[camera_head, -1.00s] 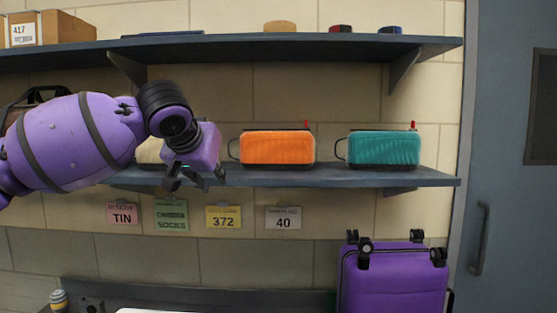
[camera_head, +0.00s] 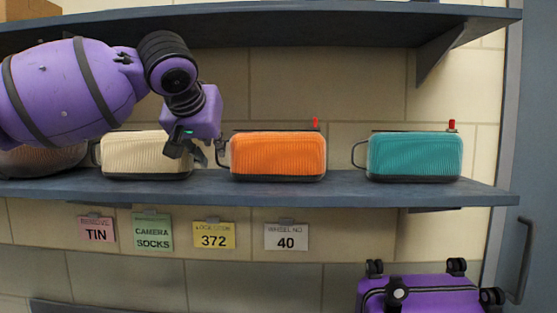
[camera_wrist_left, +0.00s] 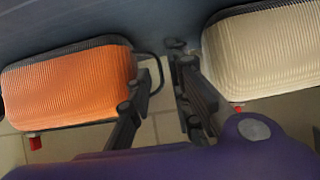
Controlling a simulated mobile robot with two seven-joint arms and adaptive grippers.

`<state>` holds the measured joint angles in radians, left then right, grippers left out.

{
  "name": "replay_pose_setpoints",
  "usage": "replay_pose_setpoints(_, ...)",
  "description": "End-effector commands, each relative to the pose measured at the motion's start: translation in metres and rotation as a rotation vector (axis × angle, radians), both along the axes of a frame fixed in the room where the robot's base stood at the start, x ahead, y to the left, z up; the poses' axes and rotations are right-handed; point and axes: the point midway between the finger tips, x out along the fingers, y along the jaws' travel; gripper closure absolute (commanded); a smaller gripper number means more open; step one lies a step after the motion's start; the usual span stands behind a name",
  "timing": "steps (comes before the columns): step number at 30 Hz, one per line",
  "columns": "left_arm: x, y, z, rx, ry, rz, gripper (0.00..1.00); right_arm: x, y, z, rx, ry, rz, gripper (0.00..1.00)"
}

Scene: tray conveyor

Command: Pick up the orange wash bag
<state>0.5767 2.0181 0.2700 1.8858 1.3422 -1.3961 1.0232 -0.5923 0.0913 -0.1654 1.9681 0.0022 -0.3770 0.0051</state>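The orange wash bag (camera_head: 279,156) stands on the lower shelf between a cream bag (camera_head: 147,157) and a teal bag (camera_head: 415,157). It has a dark base, a red tab on top and a dark loop handle on its left side. My left gripper (camera_head: 188,153) is just left of that handle, in front of the cream bag's right end. In the left wrist view the orange bag (camera_wrist_left: 70,87) is at left and the cream bag (camera_wrist_left: 262,58) at right. The gripper (camera_wrist_left: 156,80) is open there, with the orange bag's handle showing between its fingers. My right gripper is not in view.
The lower shelf (camera_head: 345,190) runs across the wall, with an upper shelf (camera_head: 300,22) above. Paper labels, including a yellow one (camera_head: 214,235), hang below. A purple suitcase (camera_head: 430,298) stands at lower right. Clear shelf lies between the orange and teal bags.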

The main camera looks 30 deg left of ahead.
Motion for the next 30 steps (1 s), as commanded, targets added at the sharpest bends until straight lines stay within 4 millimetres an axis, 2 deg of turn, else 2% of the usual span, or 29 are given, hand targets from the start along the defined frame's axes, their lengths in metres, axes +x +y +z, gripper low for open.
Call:
replay_pose_setpoints(4, 0.019, 0.011, -0.016, 0.003, 0.007, 0.003, 0.81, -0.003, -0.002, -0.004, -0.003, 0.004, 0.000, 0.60)
replay_pose_setpoints(9, 0.031, 0.016, -0.023, 0.001, 0.002, 0.001, 0.81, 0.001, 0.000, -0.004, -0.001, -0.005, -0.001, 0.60)
replay_pose_setpoints(16, 0.032, 0.017, -0.022, 0.001, 0.000, -0.001, 0.81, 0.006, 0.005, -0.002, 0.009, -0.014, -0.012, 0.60)
replay_pose_setpoints(21, 0.031, 0.017, -0.022, 0.001, 0.000, -0.001, 1.00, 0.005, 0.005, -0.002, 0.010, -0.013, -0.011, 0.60)
replay_pose_setpoints(30, 0.032, 0.016, -0.021, 0.000, -0.004, -0.001, 1.00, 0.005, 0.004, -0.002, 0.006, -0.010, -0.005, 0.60)
